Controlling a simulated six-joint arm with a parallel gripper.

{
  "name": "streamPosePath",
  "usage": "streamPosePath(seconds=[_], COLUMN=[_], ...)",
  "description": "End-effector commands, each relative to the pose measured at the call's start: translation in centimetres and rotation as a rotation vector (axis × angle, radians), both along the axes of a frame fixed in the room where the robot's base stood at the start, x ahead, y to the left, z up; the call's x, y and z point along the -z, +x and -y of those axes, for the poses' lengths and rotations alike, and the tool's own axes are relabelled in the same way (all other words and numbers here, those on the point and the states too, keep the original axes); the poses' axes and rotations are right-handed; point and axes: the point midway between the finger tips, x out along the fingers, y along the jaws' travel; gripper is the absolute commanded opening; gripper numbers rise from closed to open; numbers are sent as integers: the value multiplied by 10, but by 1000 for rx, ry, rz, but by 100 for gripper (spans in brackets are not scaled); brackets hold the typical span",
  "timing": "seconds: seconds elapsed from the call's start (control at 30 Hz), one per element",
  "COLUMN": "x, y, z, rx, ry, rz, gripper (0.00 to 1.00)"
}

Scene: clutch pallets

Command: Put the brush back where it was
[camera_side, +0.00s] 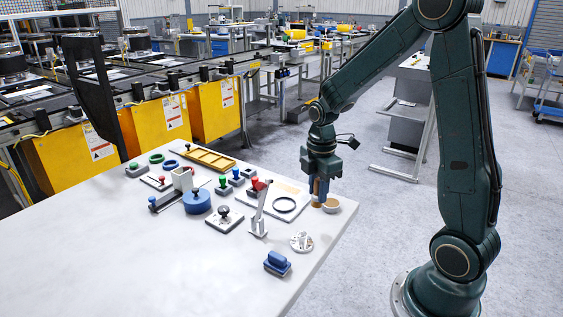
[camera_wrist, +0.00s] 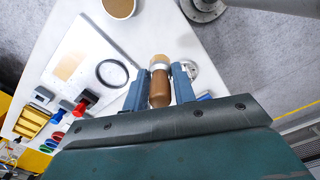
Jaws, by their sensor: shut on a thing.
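The brush (camera_wrist: 160,82) has a brown wooden handle with a pale metal band. In the wrist view it stands between the two blue fingers of my gripper (camera_wrist: 158,94), which is shut on it. In the side view my gripper (camera_side: 321,187) points down at the table's right edge, and part of the brush (camera_side: 316,188) shows at the fingers. A round cup (camera_side: 331,205) with a tan inside is just right of the brush's lower end; it also shows in the wrist view (camera_wrist: 119,8), apart from the brush. I cannot tell whether the brush touches the table.
A white board (camera_side: 262,207) with a tan patch and a dark ring (camera_side: 284,204) lies left of my gripper. A round metal part (camera_side: 302,241), a blue block (camera_side: 277,263) and a lever clamp (camera_side: 259,222) stand nearby. The front left of the table is clear.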

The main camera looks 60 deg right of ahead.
Motion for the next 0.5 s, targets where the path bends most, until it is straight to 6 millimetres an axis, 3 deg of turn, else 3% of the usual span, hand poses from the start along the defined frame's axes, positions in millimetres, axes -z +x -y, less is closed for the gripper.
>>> streamPosePath(seconds=[0.2,0.5], x=[29,35], y=[0,0], z=[0,0], rx=[0,0], ry=[1,0], rz=[-3,0], gripper=[4,4])
